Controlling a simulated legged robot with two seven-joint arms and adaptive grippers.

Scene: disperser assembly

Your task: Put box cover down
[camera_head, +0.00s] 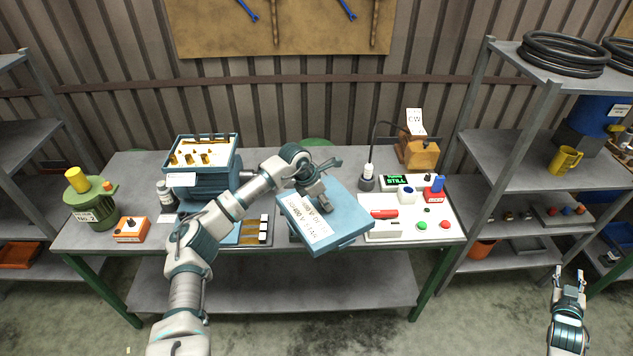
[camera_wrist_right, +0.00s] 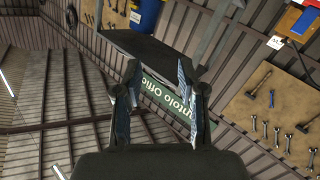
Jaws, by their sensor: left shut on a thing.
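The blue box cover (camera_head: 335,228) with white labels is at the middle of the table, tilted, its front corner near the table's front edge. My left gripper (camera_head: 318,195) is shut on the cover at its upper side. I cannot tell whether the cover touches the table. The open blue box (camera_head: 206,185) with brass parts on its white top stands to the left of the cover. My right gripper (camera_head: 569,276) is open and empty, low at the far right, away from the table; its spread fingers also show in the right wrist view (camera_wrist_right: 160,95).
The table (camera_head: 132,173) holds a green pot (camera_head: 95,206) and an orange box (camera_head: 131,230) at left. A white panel (camera_head: 439,211) with buttons lies right of the cover. A wooden block (camera_head: 419,154) stands behind it. A grey shelf (camera_head: 512,178) stands at the right.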

